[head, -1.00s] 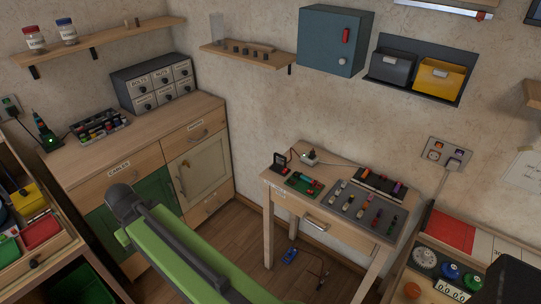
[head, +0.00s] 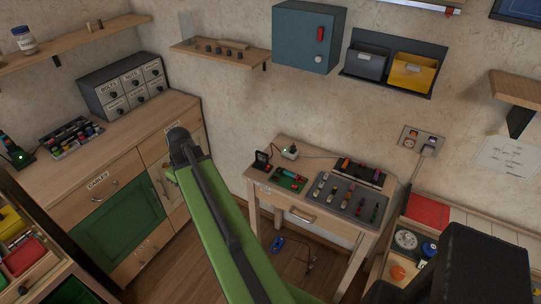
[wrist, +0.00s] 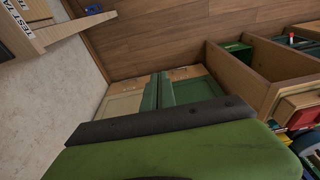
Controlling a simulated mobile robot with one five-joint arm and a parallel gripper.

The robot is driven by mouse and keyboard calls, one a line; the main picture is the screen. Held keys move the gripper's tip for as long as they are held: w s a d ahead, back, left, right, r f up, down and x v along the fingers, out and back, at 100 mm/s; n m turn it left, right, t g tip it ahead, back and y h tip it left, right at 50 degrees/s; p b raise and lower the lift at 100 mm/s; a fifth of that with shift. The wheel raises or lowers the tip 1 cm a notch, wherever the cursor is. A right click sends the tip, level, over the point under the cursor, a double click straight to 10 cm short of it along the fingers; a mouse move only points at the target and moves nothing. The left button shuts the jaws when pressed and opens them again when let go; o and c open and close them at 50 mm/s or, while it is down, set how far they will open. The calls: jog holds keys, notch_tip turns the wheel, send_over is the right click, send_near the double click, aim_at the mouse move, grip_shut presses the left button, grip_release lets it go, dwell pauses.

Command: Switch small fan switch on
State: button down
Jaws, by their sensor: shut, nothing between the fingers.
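A small wooden table (head: 345,226) stands against the wall in the head view. On its back left are a small dark upright device (head: 262,160) and a white block with a cord (head: 289,152). I cannot tell which item is the small fan or its switch. A green board (head: 289,179) and a grey panel (head: 350,200) with several coloured parts lie on the table. My gripper (wrist: 158,76) shows in the wrist view as two slim green fingers close together, shut and empty, over the floor and cabinets. It is apart from the table.
A wooden cabinet with a green door (head: 119,229) stands at the left. A blue wall box (head: 306,40) and a yellow bin (head: 412,73) hang above the table. A wall outlet (head: 422,138) is at the right. Blue and dark items lie on the floor.

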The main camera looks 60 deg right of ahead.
jog(key=s+d+r+p, duration=0.1)
jog(key=s+d, duration=0.2)
jog(key=d, duration=0.3)
jog(key=s+d+r+t+p, duration=0.1)
jog(key=s+d+r, duration=0.1)
jog(key=d, duration=0.3)
jog(key=s+d+r+p, duration=0.1)
jog(key=s+d, duration=0.2)
jog(key=d, duration=0.3)
jog(key=h+p, duration=0.1)
jog(key=h, duration=0.1)
send_near(268, 166)
jog(key=shift+t, duration=0.3)
jog(key=b+x, duration=0.2)
jog(key=b, duration=0.2)
jog(key=b+x, duration=0.1)
jog(key=b, duration=0.3)
jog(key=b+x, duration=0.2)
jog(key=b, duration=0.2)
jog(key=shift+s+a+f, duration=0.1)
jog(key=shift+a+f, duration=0.1)
jog(key=shift+f, duration=0.25)
jog(key=shift+d+f+b, duration=0.2)
jog(key=shift+f+b, duration=0.05)
jog(key=shift+b, duration=0.25)
